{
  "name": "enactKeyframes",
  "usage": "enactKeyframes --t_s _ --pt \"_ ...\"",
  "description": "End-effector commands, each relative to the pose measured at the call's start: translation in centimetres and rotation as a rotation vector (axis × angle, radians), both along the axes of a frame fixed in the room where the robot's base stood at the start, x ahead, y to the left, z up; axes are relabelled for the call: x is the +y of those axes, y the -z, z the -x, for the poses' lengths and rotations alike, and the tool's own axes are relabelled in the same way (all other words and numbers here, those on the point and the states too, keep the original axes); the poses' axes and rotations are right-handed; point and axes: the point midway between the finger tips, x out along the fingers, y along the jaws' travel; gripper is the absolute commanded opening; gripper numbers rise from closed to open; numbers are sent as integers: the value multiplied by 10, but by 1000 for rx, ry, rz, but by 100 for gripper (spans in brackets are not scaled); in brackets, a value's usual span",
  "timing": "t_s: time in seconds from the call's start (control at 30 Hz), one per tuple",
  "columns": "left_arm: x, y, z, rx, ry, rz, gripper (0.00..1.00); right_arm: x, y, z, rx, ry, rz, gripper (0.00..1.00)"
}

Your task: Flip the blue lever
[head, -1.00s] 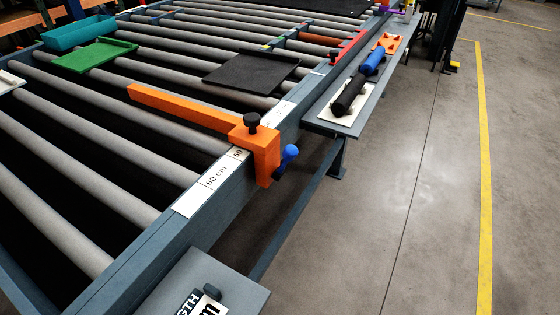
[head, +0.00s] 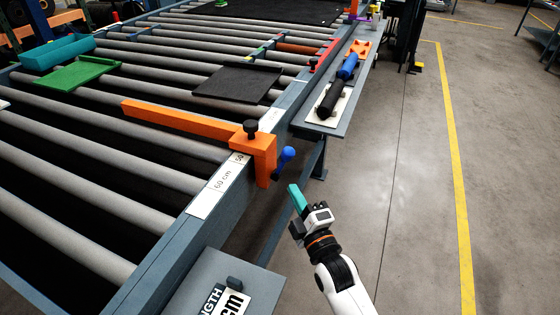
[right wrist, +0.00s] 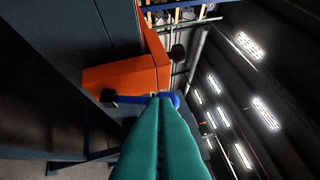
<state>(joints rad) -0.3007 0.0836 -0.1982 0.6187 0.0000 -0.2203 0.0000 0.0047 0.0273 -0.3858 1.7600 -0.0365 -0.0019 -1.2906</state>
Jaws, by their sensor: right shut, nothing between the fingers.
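The blue lever (head: 284,158) sticks out from the outer side of the orange stop block (head: 265,158), which is clamped on the roller table's side rail. Its rounded knob points up and outward. My right gripper (head: 294,188) is shut and empty, just below and a little right of the lever in the head view, apparently apart from it. In the right wrist view the teal fingers (right wrist: 160,115) are together and point at the lever (right wrist: 170,99), covering part of it. I cannot tell there whether they touch. My left gripper is not in view.
A black knob (head: 251,128) tops the orange block. A rail scale (head: 216,190) runs beside it. A side shelf (head: 345,112) carries a black and blue roller-like tool. The floor to the right is clear.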

Motion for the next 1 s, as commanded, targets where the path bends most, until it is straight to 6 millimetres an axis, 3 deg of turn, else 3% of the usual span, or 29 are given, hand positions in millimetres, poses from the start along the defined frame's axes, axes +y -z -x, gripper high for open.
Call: enactKeyframes --t_s 0.1,0.47,1.0 --pt "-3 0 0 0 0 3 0 1 -11 1 -29 0 10 0" --pt "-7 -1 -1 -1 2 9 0 3 -11 -2 -28 0 9 0" --pt "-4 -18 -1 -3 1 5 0 34 -29 -78 -27 0 9 0"
